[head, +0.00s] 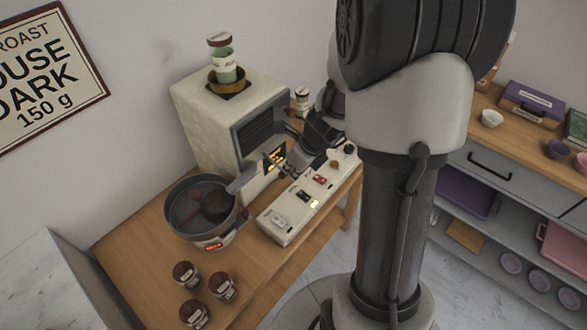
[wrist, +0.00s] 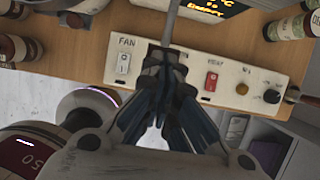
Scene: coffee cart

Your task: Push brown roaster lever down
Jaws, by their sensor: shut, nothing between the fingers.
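The cream roaster (head: 205,125) stands on the wooden cart, with a lit orange display and a grey chute (head: 245,182) over a round pan. No lever stands out clearly in the head view. In the wrist view a dark brown piece (wrist: 293,92) sticks out at the panel's right end; I cannot tell whether it is the lever's handle. My gripper (wrist: 165,58) is shut and empty above the control panel (wrist: 145,45), and hides part of it. A grey bar (wrist: 172,20) runs up from the fingertips; contact is unclear. In the head view my gripper (head: 281,158) is beside the roaster's front.
The cooling pan (head: 175,228) and several brown-lidded jars (head: 222,287) stand left. A shelf unit (head: 490,172) stands right.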

